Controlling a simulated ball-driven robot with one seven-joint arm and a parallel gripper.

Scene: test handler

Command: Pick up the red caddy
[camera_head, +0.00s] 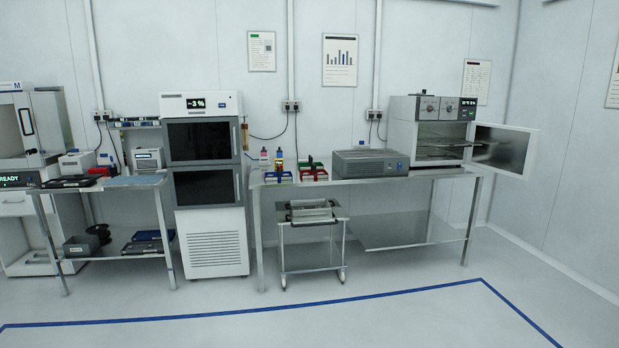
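A small red caddy (314,176) stands on the long metal bench against the back wall, left of a grey box-shaped instrument. It has darker and green parts showing at its top, too small to make out clearly. A blue caddy (278,178) stands just to its left, with a yellow item above it. My gripper is not in view, and nothing is seen touching the red caddy.
The grey instrument (371,163) sits right of the caddies. An oven (432,135) with its door (503,150) open stands at the bench's right end. A wheeled cart (312,258) stands below the caddies. A tall cabinet (208,190) is left. The foreground floor is clear, with blue tape (240,312).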

